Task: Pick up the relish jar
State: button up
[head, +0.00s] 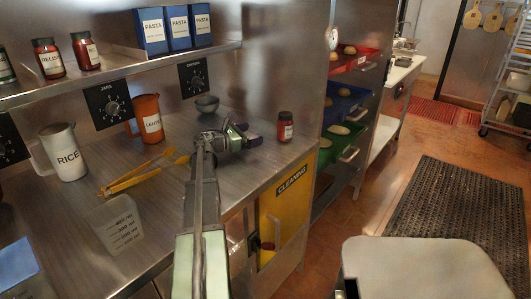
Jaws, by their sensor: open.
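A small red jar with a dark lid and a pale label (285,127) stands upright on the steel counter near its right end; its label is too small to read. On the shelf at upper left stands a similar red jar whose label starts with "RELIS" (47,59), with another red jar (86,51) beside it. My gripper (252,138) is over the counter, just left of the counter jar, with a gap between them. It is open and appears empty. My arm hides part of the counter below it.
A grey bowl (207,104) stands behind my gripper. Yellow tongs (145,174), an orange jug (147,118), a white RICE jug (63,152) and a clear measuring cup (118,225) are to the left. The shelf edge (130,68) overhangs the back. Coloured bread trays (350,62) lie beyond the counter's right end.

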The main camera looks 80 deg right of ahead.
aim_at(278, 126)
jog(key=s, duration=0.2)
jog(key=s+d, duration=0.1)
jog(key=shift+f+g, duration=0.4)
jog(key=shift+s+d+r+n, duration=0.1)
jog(key=shift+s+r+n, duration=0.2)
jog(key=shift+r, duration=0.1)
jog(key=x, duration=0.5)
jog(key=shift+s+d, duration=0.1)
jog(key=shift+s, duration=0.2)
jog(key=x, duration=0.5)
jog(key=shift+r+p, duration=0.25)
jog(key=shift+p, duration=0.1)
jog(key=c, duration=1.2)
notch_tip(278, 126, up, 20)
jog(key=p, duration=2)
